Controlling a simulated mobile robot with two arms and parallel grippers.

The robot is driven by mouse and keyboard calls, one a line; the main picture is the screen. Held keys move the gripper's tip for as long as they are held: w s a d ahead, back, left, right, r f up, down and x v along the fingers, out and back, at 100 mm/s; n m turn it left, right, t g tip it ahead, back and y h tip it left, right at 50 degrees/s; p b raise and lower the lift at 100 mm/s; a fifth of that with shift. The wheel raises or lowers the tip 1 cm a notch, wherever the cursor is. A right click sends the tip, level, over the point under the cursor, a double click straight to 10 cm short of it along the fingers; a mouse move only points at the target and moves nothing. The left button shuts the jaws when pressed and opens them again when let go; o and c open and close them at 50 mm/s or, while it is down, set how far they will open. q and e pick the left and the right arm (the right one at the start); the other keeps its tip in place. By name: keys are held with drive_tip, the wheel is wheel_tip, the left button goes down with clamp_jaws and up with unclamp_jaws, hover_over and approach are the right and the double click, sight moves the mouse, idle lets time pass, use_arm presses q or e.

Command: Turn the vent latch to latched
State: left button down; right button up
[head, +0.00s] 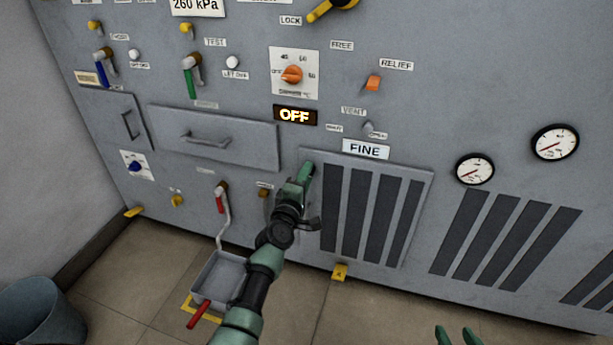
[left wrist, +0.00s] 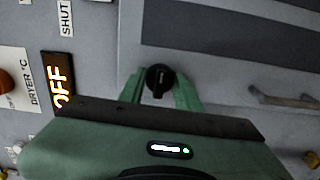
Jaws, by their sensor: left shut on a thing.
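In the left wrist view, a black round knob (left wrist: 158,78) with a pale line on its face sits between the two green fingers of my left gripper (left wrist: 159,92). It seems to be the vent latch; no label on it is readable. In the head view my left gripper (head: 304,174) is at the upper left edge of the slotted vent panel (head: 430,185), and hides the knob. The gripper is shut on the knob. My right gripper (head: 458,335) is at the bottom right edge, its fingers apart and empty, away from the wall.
A drawer (head: 160,125) with a handle lies left of the gripper. The lit OFF display (head: 295,116) and an orange dial (head: 291,75) are above. A grey tray (head: 204,287) is below.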

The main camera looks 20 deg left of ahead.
use_arm(q)
drive_tip(key=shift+n, duration=0.3)
drive_tip(key=c, duration=1)
unclamp_jaws()
drive_tip(key=shift+s, duration=0.1)
drive_tip(key=s+p, duration=0.2)
drive_tip(key=s, duration=0.5)
drive_tip(key=shift+s, duration=0.3)
use_arm(e)
drive_tip(key=s+d+f+g+h, duration=0.1)
drive_tip(key=s+d+f+g, duration=0.2)
drive_tip(key=s+f+g, duration=0.2)
drive_tip(key=s+f, duration=0.1)
drive_tip(key=s, duration=0.2)
drive_tip(key=shift+s, duration=0.4)
use_arm(q)
drive_tip(key=shift+d, duration=0.1)
